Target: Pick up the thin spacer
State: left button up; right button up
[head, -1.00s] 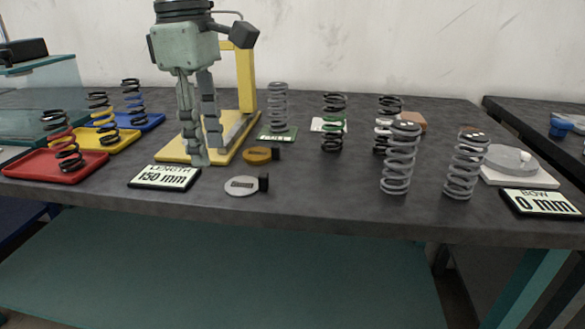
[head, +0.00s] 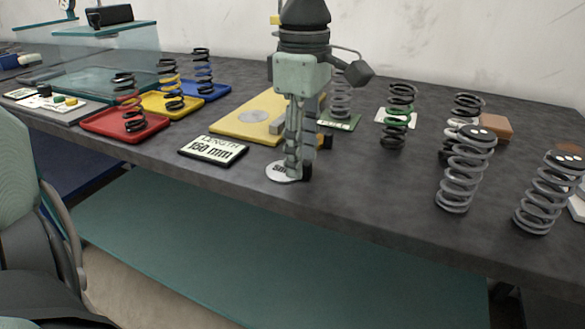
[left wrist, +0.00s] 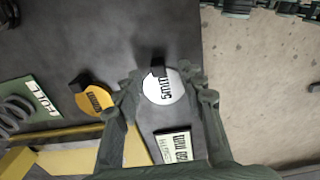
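The thin spacer is a light grey disc marked 5 mm with a black tab; it lies flat on the dark bench in the head view (head: 280,172) and shows between my fingers in the left wrist view (left wrist: 158,92). My left gripper (left wrist: 166,90) points down over it, with a finger on each side and gaps visible between fingers and disc. In the head view the left gripper (head: 300,172) hides part of the disc and its tab. I cannot tell the exact fingertip height. An orange spacer (left wrist: 97,100) lies beside it. My right gripper is not in view.
Several springs stand to the right (head: 466,175), and springs on coloured trays stand left (head: 90,124). The bench's front edge is close.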

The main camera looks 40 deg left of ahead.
pick_arm(q)
jog(key=shift+f, duration=0.5)
grip_shut()
jog(key=shift+r, duration=0.2)
